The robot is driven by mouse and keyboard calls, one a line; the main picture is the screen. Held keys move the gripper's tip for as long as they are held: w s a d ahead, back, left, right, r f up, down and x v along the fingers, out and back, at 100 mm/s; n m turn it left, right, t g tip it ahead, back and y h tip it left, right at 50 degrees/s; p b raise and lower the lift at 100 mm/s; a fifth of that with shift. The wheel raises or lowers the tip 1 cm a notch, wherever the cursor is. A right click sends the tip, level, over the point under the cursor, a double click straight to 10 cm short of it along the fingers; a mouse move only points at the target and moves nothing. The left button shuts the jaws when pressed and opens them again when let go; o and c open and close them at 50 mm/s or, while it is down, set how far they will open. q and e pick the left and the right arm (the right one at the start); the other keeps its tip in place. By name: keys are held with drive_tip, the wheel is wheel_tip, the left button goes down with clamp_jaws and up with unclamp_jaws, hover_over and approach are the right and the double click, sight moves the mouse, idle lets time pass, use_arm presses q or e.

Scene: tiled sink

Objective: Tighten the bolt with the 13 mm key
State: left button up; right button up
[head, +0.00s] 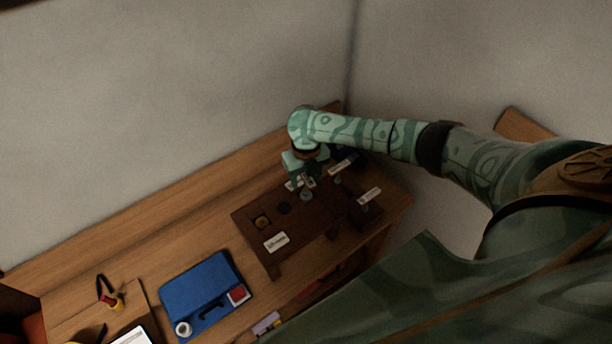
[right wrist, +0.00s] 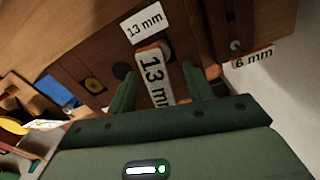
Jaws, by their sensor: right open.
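The key tagged "13 mm" (right wrist: 153,75) stands in the dark wooden stand, in front of a matching "13 mm" label (right wrist: 143,23) in the right wrist view. My right gripper (right wrist: 160,80) is open, with one finger on each side of the tagged key; I cannot tell whether they touch it. In the head view my right gripper (head: 303,181) is over the back part of the stand (head: 250,213). A round brass-coloured piece (head: 262,221) sits in the stand's left part; it also shows in the right wrist view (right wrist: 93,85). I cannot tell whether it is the bolt. My left gripper is out of view.
A "6 mm" label (right wrist: 252,58) marks another key place to the right. A blue case (head: 195,287) lies on the wooden bench left of the stand. A red and black tool (head: 112,298) lies farther left. Walls close off the back and right.

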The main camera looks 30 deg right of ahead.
wheel_tip(320, 180, up, 5)
drive_tip(key=p, duration=0.5)
drive_tip(key=shift+r+p, duration=0.8)
drive_tip(key=shift+r, duration=0.25)
